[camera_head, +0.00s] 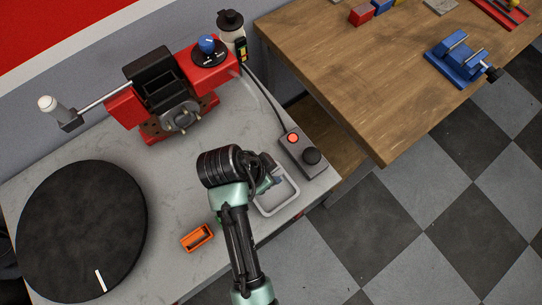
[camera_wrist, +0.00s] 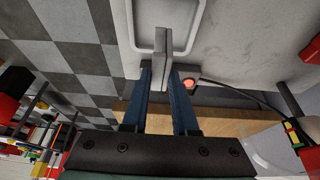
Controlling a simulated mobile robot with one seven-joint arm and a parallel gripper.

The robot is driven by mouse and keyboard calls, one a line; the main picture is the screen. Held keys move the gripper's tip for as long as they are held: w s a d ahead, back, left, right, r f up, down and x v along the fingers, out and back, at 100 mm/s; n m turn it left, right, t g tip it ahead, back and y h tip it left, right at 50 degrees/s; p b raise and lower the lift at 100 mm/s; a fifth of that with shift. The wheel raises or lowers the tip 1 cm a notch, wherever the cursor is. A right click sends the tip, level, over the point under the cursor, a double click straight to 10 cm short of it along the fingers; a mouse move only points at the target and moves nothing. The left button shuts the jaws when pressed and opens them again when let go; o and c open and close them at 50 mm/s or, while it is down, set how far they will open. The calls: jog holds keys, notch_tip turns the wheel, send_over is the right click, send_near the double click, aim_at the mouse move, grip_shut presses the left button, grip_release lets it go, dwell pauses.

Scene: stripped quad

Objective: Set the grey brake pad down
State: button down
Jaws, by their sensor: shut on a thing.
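The grey brake pad (camera_wrist: 161,48) is a thin upright slab between my fingertips in the wrist view. My gripper (camera_wrist: 162,72) is shut on it. A shallow grey tray (camera_wrist: 196,34) with a raised rim lies beyond the fingers, and the pad shows against its inside. I cannot tell whether the pad touches the tray floor. In the head view the tray (camera_head: 281,208) is on the grey bench top, partly covered by my arm. My gripper (camera_head: 271,180) is over its upper left part there, and the pad cannot be made out.
A control box (camera_head: 302,152) with a red button and black knob stands just behind the tray. A red machine (camera_head: 160,105) and a black round turntable (camera_head: 80,230) occupy the bench's back and left. A wooden table (camera_head: 340,70) stands at upper right.

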jog(key=shift+f, duration=3.55)
jog(key=shift+f, duration=0.15)
jog(key=c, duration=0.7)
grip_release()
